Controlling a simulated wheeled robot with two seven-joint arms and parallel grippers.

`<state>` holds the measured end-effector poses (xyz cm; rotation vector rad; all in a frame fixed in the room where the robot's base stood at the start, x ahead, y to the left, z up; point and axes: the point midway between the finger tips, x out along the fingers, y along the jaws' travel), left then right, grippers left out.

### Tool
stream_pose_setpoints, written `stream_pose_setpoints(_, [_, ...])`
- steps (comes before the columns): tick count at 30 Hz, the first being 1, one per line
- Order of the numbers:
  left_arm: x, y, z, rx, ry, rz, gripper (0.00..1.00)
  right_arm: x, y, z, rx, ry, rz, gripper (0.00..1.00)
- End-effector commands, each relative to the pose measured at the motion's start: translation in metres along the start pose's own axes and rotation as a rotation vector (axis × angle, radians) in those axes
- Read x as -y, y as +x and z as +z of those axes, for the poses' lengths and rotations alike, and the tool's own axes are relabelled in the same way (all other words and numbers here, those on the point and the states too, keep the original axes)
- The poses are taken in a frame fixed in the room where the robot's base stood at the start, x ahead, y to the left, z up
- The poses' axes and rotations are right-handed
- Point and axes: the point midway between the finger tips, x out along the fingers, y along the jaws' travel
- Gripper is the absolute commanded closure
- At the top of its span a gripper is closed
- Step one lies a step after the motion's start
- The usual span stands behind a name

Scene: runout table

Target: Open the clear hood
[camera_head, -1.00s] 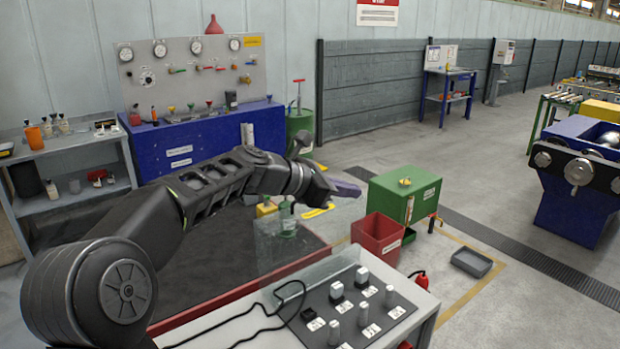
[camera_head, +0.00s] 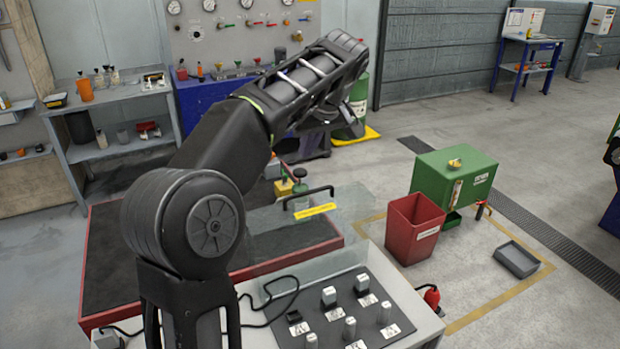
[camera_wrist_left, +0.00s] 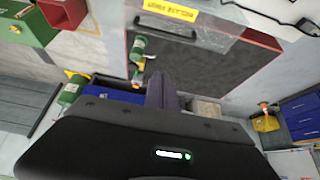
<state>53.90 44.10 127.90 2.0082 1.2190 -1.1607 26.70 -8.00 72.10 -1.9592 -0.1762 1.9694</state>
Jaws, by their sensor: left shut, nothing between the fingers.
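The clear hood (camera_head: 350,207) stands at the right end of the dark-topped, red-edged table, with a black bar handle (camera_head: 308,191) and a yellow label on it. Whether it is raised is hard to tell. It also shows in the left wrist view, with its handle (camera_wrist_left: 165,27) near the top. My left gripper (camera_wrist_left: 163,84) is shut and empty, apart from the handle; in the head view the arm's end hangs behind and above it, partly hidden by my arm. My right gripper is not in view.
A sloped panel (camera_head: 385,337) with several knobs and a black cable is at the front. Green and yellow fittings (camera_head: 299,174) are behind the hood. A red bin (camera_head: 412,229) and green cabinet (camera_head: 455,178) stand to the right.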

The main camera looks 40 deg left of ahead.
Motion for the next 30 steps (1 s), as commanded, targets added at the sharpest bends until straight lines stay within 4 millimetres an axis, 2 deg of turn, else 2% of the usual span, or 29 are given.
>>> stream_pose_setpoints(7, [-0.001,0.003,0.001,0.001,-0.002,0.002,1.0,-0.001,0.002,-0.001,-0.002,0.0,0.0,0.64])
stream_pose_setpoints(11, [-0.001,0.012,0.002,0.002,-0.003,0.001,1.0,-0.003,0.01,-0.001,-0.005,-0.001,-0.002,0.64])
stream_pose_setpoints(14, [-0.001,0.025,0.003,0.002,-0.004,0.001,1.0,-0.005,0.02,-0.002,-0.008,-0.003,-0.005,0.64])
stream_pose_setpoints(20, [0.0,0.062,0.005,0.003,-0.005,0.0,1.0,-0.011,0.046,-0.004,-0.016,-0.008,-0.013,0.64])
stream_pose_setpoints(21, [0.0,0.062,0.0,0.004,-0.004,-0.002,1.0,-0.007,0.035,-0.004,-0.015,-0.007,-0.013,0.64])
stream_pose_setpoints(27, [0.0,0.103,0.001,0.006,-0.003,-0.002,1.0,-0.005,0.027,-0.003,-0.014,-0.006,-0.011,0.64])
stream_pose_setpoints(30, [-0.002,0.093,0.017,0.003,0.0,0.006,1.0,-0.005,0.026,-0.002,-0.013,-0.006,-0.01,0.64])
